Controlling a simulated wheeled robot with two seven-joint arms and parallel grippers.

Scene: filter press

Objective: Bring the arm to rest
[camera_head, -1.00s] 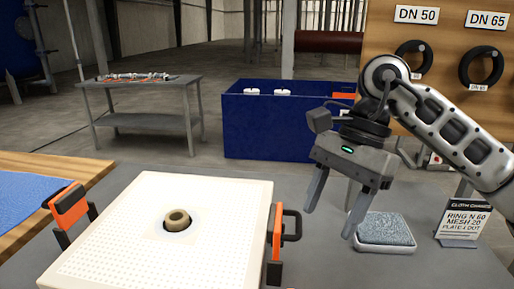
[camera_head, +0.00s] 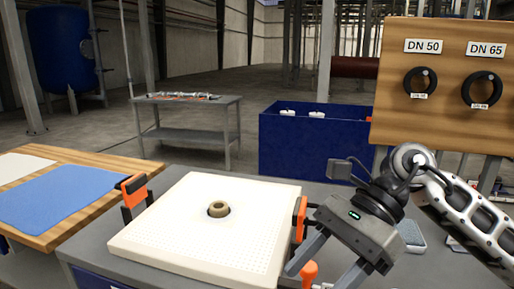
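My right arm comes in from the right. Its gripper (camera_head: 318,268) is open and empty, with two grey fingers pointing down and to the left. It is beside the right edge of the white perforated filter plate (camera_head: 205,232), near the orange clamp there; I cannot tell whether it touches anything. The plate lies flat on the grey table with a tan ring (camera_head: 218,209) at its centre hole. My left gripper is not in view.
Orange clamps stand at the plate's left (camera_head: 134,190) and right (camera_head: 299,217) edges. A grey pad (camera_head: 411,235) is partly hidden behind my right arm. A blue bin (camera_head: 300,150) stands behind. A blue cloth (camera_head: 62,201) lies on the wooden table at left.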

